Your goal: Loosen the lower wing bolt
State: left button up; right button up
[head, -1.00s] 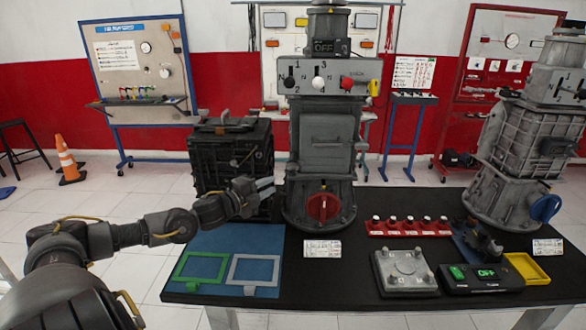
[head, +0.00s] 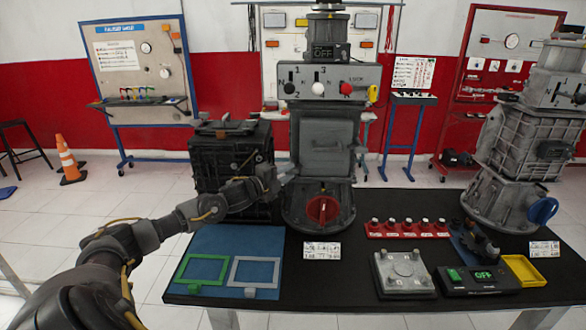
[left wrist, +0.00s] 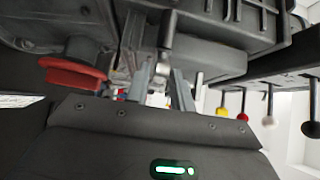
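The grey gearbox tower (head: 312,205) stands on the black table, with a closed grey cover (head: 326,130) on its front. My left gripper (head: 283,178) is at the lower left side of this tower, below the cover. In the left wrist view my left gripper's two fingers (left wrist: 160,74) are apart. A small metal bolt-like part (left wrist: 167,42) points in between their tips; I take it for the lower wing bolt. I cannot tell whether the fingers touch it. In the head view the bolt is too small to make out. My right gripper is not in view.
A red knob (head: 322,209) sits just right of my gripper; it also shows in the left wrist view (left wrist: 72,78). A black crate-like case (head: 225,165) stands close on the left. Ball-topped levers (head: 318,89) are above. A blue mat (head: 212,243) lies in front.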

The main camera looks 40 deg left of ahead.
pick_arm(q)
jog(key=shift+w+d+p, duration=0.2)
jog(key=shift+w+p, duration=0.1)
jog(key=shift+w, duration=1.05)
grip_shut()
